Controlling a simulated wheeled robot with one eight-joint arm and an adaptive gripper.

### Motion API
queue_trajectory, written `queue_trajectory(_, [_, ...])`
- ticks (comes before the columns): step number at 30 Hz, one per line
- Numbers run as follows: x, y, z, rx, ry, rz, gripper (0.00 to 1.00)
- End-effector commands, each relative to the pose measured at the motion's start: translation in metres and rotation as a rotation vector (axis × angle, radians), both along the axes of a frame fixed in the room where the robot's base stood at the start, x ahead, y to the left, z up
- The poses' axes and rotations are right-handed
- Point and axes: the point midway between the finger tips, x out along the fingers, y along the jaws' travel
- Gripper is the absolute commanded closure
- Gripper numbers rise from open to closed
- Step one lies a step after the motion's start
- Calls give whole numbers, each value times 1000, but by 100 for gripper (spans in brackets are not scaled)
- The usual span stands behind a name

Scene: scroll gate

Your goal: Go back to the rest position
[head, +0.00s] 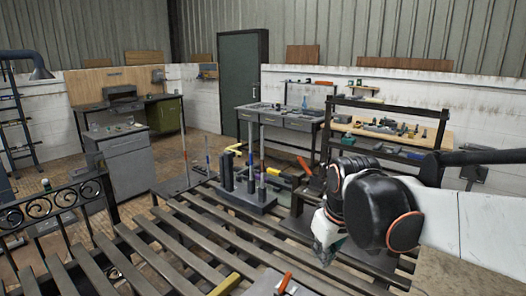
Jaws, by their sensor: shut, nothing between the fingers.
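My white and black arm reaches in from the right edge. My gripper (325,254) hangs at its end, pointing down over the right part of the slatted bench (190,243). It is small and partly dark in the picture; it is shut and holds nothing. A black scroll gate panel (42,208) with curled ironwork stands at the left, well apart from my gripper. My arm hides part of the bench's right side.
A dark fixture with upright posts (247,196) stands on the bench, left of my gripper. A clamp with an orange handle (284,283) lies at the front edge. A shelf rack (385,150) stands behind my arm. Open floor shows between bench and grey cabinet (128,165).

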Motion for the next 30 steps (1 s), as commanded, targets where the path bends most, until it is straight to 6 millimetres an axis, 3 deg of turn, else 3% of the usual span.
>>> queue_trajectory(8, [-62, -28, -14, 52, -107, -168, 100])
queue_trajectory(18, [-127, -53, -49, 126, -235, -359, 100])
queue_trajectory(24, [-146, -60, -65, 156, -282, -425, 100])
queue_trajectory(30, [-150, -62, -68, 165, -293, -442, 100])
